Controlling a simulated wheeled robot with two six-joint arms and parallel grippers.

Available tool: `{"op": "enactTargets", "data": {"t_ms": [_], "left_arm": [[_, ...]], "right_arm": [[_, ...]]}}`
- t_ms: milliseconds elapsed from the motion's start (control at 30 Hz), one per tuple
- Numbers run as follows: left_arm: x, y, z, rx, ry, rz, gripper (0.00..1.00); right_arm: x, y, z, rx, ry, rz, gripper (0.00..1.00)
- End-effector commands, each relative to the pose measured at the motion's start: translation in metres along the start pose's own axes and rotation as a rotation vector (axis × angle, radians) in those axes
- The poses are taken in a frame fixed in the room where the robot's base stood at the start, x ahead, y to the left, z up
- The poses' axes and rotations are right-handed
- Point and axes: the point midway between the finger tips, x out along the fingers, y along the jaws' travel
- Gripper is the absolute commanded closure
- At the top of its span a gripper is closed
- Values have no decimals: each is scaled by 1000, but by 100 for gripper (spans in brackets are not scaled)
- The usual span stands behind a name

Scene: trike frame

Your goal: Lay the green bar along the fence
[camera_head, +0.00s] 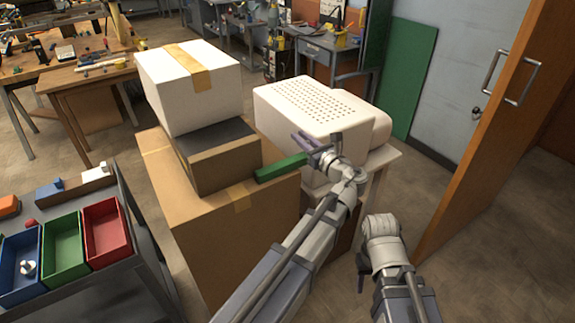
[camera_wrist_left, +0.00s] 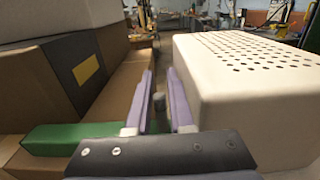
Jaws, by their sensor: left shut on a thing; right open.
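The green bar (camera_head: 282,167) is held off to the left of my left gripper (camera_head: 318,147), which is shut on its right end. The bar is beside the brown boxes and in front of the white perforated machine. In the left wrist view, the bar (camera_wrist_left: 72,138) reaches left from the jaws (camera_wrist_left: 161,100); its held end is hidden. My right gripper (camera_head: 362,272) is low at the lower right, open and empty, its fingers partly hidden. A brown wooden strip (camera_head: 87,187) on the dark cart, with a blue and a white block at it, may be the fence.
Stacked cardboard boxes (camera_head: 170,195) stand between my left arm and the dark cart (camera_head: 150,245). The cart carries blue, green and red bins (camera_head: 106,230) and an orange block (camera_head: 8,205). The white machine (camera_head: 310,110) is close to my left gripper. A wooden door (camera_head: 490,130) stands open at right.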

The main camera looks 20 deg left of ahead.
Motion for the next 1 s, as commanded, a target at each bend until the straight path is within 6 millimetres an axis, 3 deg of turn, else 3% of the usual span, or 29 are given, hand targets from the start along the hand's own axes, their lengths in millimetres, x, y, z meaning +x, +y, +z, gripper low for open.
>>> {"op": "enactTargets", "data": {"t_ms": [567, 1000], "left_arm": [[0, 0, 9, 1, -1, 0, 100], [0, 0, 49, 1, -1, 0, 100]], "right_arm": [[-9, 1, 0, 0, 0, 0, 50], [-48, 5, 3, 1, 0, 0, 50]]}}
